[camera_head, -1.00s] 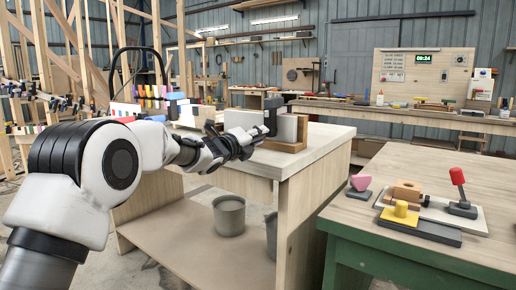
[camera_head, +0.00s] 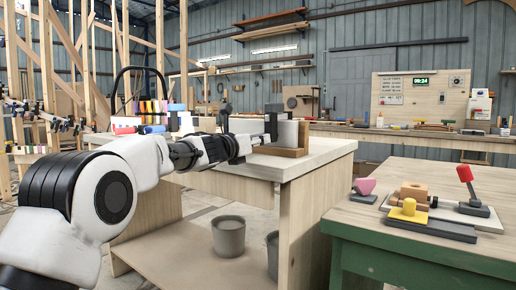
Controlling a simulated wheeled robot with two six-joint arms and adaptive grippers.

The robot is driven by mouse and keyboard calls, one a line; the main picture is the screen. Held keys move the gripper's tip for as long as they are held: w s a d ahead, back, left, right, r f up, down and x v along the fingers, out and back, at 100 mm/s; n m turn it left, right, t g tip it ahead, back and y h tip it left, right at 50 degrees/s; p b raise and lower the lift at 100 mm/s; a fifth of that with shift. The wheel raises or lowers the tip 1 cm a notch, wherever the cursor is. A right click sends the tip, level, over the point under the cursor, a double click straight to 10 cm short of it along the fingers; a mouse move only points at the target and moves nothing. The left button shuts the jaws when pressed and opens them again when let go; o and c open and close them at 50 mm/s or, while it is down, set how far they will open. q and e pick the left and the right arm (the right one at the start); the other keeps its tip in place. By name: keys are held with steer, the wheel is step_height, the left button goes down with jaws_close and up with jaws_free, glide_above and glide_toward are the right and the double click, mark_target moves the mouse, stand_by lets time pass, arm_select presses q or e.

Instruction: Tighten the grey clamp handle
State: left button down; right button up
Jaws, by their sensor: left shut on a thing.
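My left gripper (camera_head: 240,148) is at the bench top, just left of a dark upright clamp part (camera_head: 272,122). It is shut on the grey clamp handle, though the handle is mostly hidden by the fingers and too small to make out. The clamp part stands against a pale grey block (camera_head: 288,133) in an angled wooden holder (camera_head: 291,152). Another dark upright piece (camera_head: 224,117) rises behind my gripper; I cannot tell what it belongs to. My right gripper is not in view.
The wooden bench (camera_head: 322,155) has a clear front right corner. Buckets (camera_head: 229,237) stand on its lower shelf. Coloured-handled tools stand at the bench's left.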

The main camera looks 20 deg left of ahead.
arm_select(q)
steer(key=shift+f+m+b, duration=0.1)
steer(key=shift+m+b, duration=0.3)
steer(key=shift+m, duration=0.4)
steer(key=c, duration=0.9)
jaws_free()
steer(key=shift+o, duration=0.2)
steer(key=v, duration=1.2)
